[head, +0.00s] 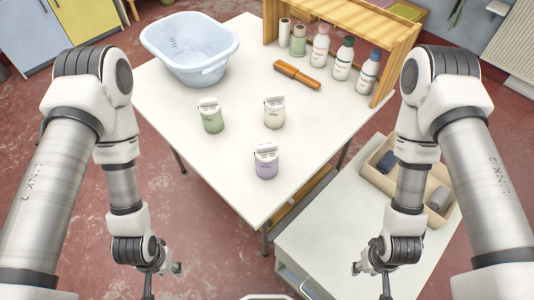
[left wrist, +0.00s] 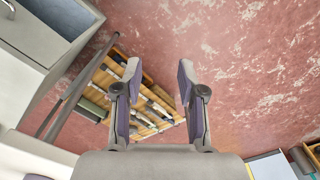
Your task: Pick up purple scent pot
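The purple scent pot (head: 266,163) stands upright near the front corner of the white table (head: 257,201) in the head view, with a white upper part. A green pot (head: 211,117) and a cream pot (head: 274,112) stand behind it. My left gripper (head: 165,270) is low at the left, off the table and apart from the pots. In the left wrist view my left gripper (left wrist: 157,75) is open and empty above the red floor. My right gripper (head: 369,279) is low at the right, seen small, in front of the lower white cabinet; its fingers are unclear.
A blue basin (head: 190,48) sits at the table's back left. A brush (head: 297,75) and several bottles (head: 343,58) stand or lie near a wooden shelf (head: 398,45). The lower cabinet (head: 335,245) holds a wooden tray (head: 438,215). The table's front left is clear.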

